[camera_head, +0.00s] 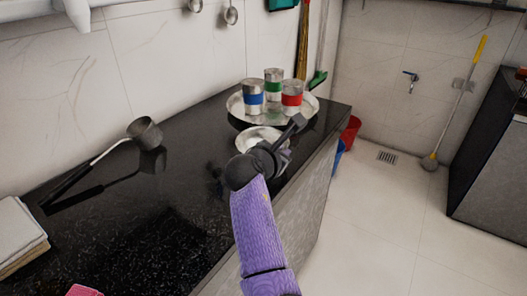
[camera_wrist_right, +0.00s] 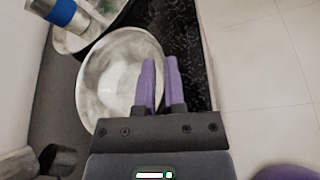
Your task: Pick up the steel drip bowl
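The steel drip bowl (camera_head: 256,134) is a shallow, pale metal bowl at the counter's right part, just in front of the round tray. In the right wrist view the bowl (camera_wrist_right: 108,85) fills the left middle. My right gripper (camera_head: 290,132) reaches over its right side and hides part of it. In the wrist view its two purple fingers (camera_wrist_right: 160,68) stand close together at the bowl's right rim, one inside and one outside, with the rim between them. I cannot tell whether the bowl is clear of the counter. My left gripper is not in view.
A round metal tray (camera_head: 236,108) holds cans with blue (camera_head: 254,98), green (camera_head: 274,86) and red (camera_head: 292,98) bands. A ladle (camera_head: 145,133) lies on the dark counter (camera_head: 150,220), left of the bowl. Folded cloths (camera_head: 18,232) lie at far left. The counter's middle is clear.

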